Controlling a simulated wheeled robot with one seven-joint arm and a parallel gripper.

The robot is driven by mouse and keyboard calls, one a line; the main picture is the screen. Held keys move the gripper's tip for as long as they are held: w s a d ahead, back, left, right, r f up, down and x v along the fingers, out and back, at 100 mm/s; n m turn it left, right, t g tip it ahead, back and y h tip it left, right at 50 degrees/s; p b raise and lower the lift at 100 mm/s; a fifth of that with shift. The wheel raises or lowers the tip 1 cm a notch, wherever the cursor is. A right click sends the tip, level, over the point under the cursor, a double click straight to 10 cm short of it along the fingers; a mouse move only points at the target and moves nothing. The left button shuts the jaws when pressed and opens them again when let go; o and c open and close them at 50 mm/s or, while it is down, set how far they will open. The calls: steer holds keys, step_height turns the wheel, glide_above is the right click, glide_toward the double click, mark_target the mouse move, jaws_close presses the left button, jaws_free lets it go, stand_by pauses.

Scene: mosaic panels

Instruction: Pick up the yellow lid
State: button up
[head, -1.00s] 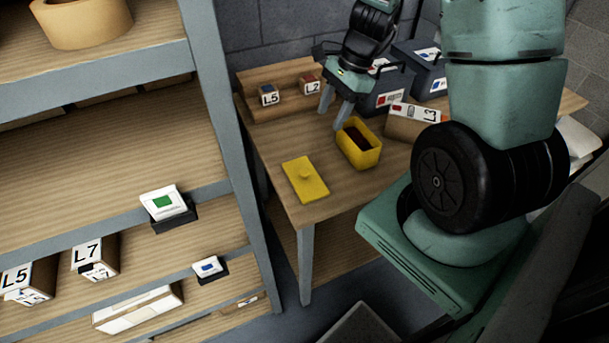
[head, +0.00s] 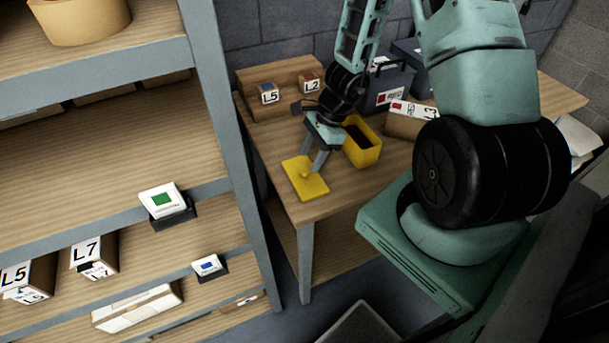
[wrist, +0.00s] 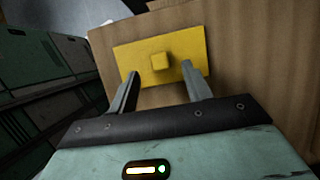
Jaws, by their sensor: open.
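The yellow lid (head: 308,186) lies flat on the wooden table, near its front left part. It is a rectangular plate with a small square knob in the middle. In the wrist view the lid (wrist: 135,58) lies just ahead of my fingertips, with its knob between the lines of the two fingers. My gripper (head: 310,168) is open and empty, low over the lid's far side; it also shows in the wrist view (wrist: 160,72). I cannot tell whether the fingertips touch the lid. The yellow box (head: 368,152) stands open behind and right of the lid, dark inside.
Dark cases (head: 385,88) and a box marked L3 (head: 405,122) stand behind the yellow box. A shelf unit (head: 222,120) rises left of the table.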

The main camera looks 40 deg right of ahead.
mark_target(304, 169)
steer(key=b+x, duration=0.1)
steer(key=x, duration=0.3)
steer(key=c, duration=1.1)
steer(key=shift+o, duration=0.2)
steer(key=shift+r, duration=0.15)
